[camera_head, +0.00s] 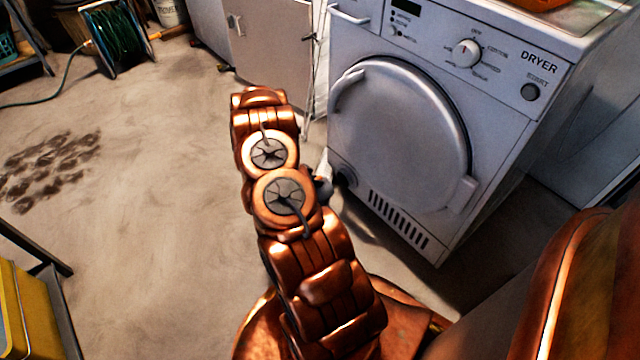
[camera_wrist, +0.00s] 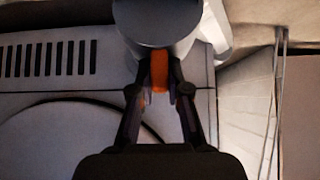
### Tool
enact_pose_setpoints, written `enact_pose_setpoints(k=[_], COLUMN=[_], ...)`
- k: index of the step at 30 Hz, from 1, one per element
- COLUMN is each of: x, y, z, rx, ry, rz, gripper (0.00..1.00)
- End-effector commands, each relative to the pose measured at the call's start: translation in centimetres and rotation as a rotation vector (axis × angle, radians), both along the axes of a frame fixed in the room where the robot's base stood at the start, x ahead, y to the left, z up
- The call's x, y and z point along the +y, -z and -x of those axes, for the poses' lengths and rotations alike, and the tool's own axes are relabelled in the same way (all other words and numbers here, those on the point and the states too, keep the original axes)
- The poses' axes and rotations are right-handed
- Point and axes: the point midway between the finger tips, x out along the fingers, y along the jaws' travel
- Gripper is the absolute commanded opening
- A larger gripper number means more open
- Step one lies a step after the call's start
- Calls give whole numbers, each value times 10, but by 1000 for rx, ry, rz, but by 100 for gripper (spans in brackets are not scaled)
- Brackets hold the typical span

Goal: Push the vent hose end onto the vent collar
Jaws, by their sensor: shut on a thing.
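My gripper (camera_wrist: 159,90) is shut on an orange tab or grip in the wrist view. A grey round part (camera_wrist: 157,24), seemingly the vent hose end, sits right beyond the fingertips with this orange piece. A white part (camera_wrist: 215,28), likely the hose, shows beside it. In the head view a small white piece (camera_head: 325,165) shows beside my arm, low at the dryer's left front. I cannot tell whether hose end and collar touch; my arm hides most of the gripper.
The dryer (camera_head: 405,150) stands right of my arm, with a round door and a slotted grille (camera_head: 398,219), also in the wrist view (camera_wrist: 50,58). A pale cabinet (camera_head: 270,45) stands behind. Open floor (camera_head: 130,170) lies left; a yellow box (camera_head: 25,310) is at lower left.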

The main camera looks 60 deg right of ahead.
Motion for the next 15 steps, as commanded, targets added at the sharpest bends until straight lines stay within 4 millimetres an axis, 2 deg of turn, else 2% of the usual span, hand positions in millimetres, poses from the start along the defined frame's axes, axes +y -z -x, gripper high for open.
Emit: enact_pose_setpoints(k=[4,15], x=[-5,-16], y=[7,9], z=[14,19], rx=[0,-1], ry=[35,40], rz=[0,-1], gripper=[0,0])
